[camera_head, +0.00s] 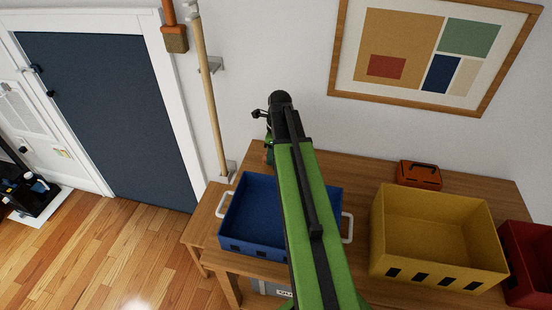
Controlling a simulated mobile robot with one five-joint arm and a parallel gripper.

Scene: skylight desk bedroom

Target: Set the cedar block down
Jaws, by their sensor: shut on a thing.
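My arm rises through the middle of the view, and its black far joint ends in front of the wall, above the back of the desk. My gripper cannot be made out; the arm hides what lies behind and below it. I cannot make out the cedar block. A blue bin (236,240) with white side handles stands on the left part of the wooden desk (358,168), its right part partly behind my arm. A yellow bin (385,240) stands right of my arm, and its visible inside looks empty.
A red bin (527,265) is at the right edge. A small orange toolbox (419,175) sits behind the yellow bin. A pole (210,90) leans on the wall left of the desk, near a dark blue door (105,110). A framed picture (430,50) hangs above.

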